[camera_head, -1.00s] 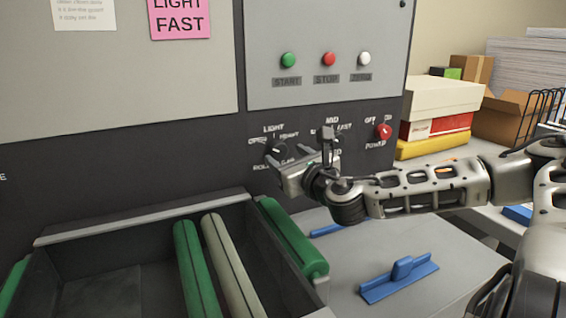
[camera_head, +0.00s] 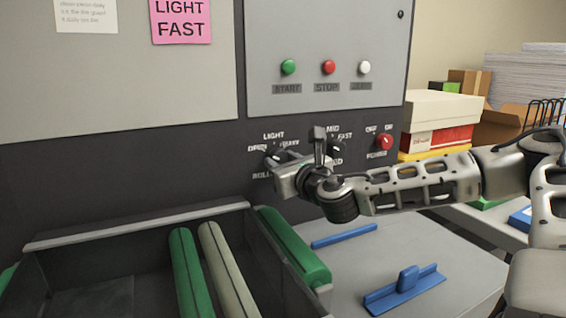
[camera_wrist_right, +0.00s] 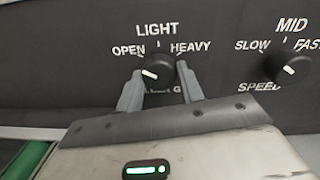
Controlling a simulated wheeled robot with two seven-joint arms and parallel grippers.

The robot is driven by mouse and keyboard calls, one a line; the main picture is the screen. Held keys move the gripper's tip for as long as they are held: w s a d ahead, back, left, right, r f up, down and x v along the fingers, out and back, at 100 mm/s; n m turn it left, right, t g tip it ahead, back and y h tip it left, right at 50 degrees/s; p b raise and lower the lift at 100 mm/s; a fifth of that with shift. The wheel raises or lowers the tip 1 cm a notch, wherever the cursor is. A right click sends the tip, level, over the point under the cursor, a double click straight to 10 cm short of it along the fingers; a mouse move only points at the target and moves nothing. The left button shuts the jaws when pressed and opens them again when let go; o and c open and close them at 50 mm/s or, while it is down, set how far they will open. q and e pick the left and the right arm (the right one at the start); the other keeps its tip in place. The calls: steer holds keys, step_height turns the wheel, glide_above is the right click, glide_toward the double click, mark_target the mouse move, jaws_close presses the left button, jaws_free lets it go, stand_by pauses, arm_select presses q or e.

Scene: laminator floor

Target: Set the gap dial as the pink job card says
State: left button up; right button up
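The pink job card (camera_head: 181,20) on the machine front reads LIGHT FAST. The gap dial (camera_wrist_right: 158,67) is a black knob with a white pointer mark, labelled OPEN, LIGHT and HEAVY. The lower label is partly hidden by my right gripper (camera_wrist_right: 160,78). My right gripper is open, with one finger on each side of the knob; contact is unclear. In the head view, the gripper covers part of the dial area. The speed dial (camera_wrist_right: 293,68) stands to the right. My left gripper is out of view.
A red power knob (camera_head: 384,142) is right of the dials. Green (camera_head: 288,67), red (camera_head: 328,67) and white (camera_head: 364,67) buttons sit above. Below are green rollers (camera_head: 190,270) and a grey table (camera_head: 345,275) with a blue guide (camera_head: 405,290). Boxes (camera_head: 440,120) stand at right.

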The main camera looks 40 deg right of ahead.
steer(key=shift+f+m+b, duration=0.15)
steer(key=shift+m+b, duration=0.45)
steer(key=shift+b, duration=0.05)
steer(key=shift+m+b, duration=0.7)
steer(key=shift+b, duration=0.05)
steer(key=m+b, duration=0.3)
steer(key=shift+f+m, duration=0.1)
steer(key=shift+m, duration=0.2)
steer(key=m+b, duration=0.2)
steer(key=m, duration=0.1)
steer(key=shift+m+b, duration=0.7)
steer(key=shift+m, duration=0.5)
steer(key=shift+r+m, duration=0.2)
steer(key=shift+m, duration=0.1)
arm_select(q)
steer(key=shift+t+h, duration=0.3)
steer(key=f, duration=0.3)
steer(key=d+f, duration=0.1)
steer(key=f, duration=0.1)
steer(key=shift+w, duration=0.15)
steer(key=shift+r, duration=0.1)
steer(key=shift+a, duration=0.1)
